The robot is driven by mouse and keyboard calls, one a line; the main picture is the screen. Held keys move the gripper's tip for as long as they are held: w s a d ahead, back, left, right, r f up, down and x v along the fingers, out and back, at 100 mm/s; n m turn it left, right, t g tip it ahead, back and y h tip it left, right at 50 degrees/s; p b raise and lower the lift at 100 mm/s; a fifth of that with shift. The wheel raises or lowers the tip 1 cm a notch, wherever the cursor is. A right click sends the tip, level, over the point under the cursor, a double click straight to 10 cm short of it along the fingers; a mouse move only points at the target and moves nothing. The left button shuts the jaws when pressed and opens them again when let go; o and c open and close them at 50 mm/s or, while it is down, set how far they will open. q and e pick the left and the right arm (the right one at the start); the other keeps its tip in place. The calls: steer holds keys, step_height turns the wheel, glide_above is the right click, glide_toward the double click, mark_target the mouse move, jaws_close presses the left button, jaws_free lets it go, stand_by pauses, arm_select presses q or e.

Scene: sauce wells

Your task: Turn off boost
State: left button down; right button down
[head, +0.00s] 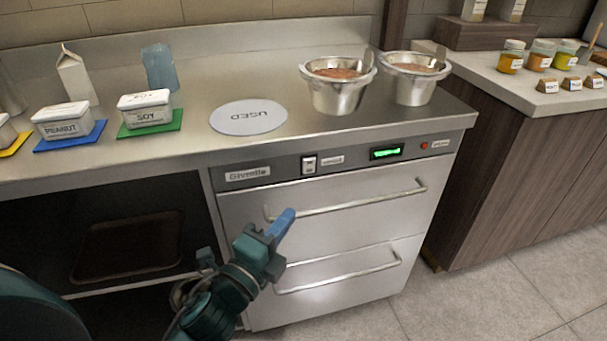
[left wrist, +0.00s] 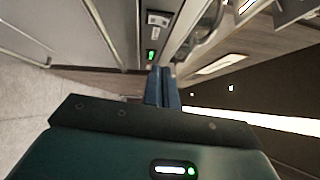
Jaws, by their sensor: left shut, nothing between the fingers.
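The steel drawer unit has a front control panel (head: 350,160). On the panel, a white rocker switch (head: 310,165) sits beside a small label too blurred to read. To its right are a lit green display (head: 386,152) and a small red round control or lamp (head: 424,146), with another unreadable label. No boost marking can be read. My left gripper (head: 285,219) is shut and empty, below the panel in the picture, in front of the upper drawer. Its blue fingers (left wrist: 163,86) are together in the left wrist view, where a green light (left wrist: 151,54) also shows on the panel.
Drawer handles (head: 350,200) stick out near my left gripper. On the counter stand two steel wells (head: 338,92), a round "USED" mat (head: 247,117), and tubs labelled SOY (head: 146,109) and PEANUT (head: 64,121). An open shelf (head: 130,290) lies left of the drawers.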

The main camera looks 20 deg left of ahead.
arm_select(q)
glide_toward(312, 163)
steer(key=w+d, duration=0.3)
steer(key=d, duration=0.1)
steer(key=shift+w+a+r, duration=0.1)
steer(key=shift+w+a, duration=0.85)
steer(key=shift+w, duration=0.05)
steer(key=shift+w+a, duration=0.3)
steer(key=shift+w, duration=0.2)
arm_select(e)
steer(key=shift+d+r, duration=0.1)
steer(key=shift+r, duration=0.05)
arm_select(q)
steer(key=shift+w+a+r+p, duration=0.1)
steer(key=shift+r+p, duration=0.3)
steer(key=shift+p, duration=0.85)
steer(key=shift+f+b, duration=0.2)
steer(key=shift+b, duration=0.15)
arm_select(e)
steer(key=shift+w+r, duration=0.1)
steer(key=shift+w, duration=0.05)
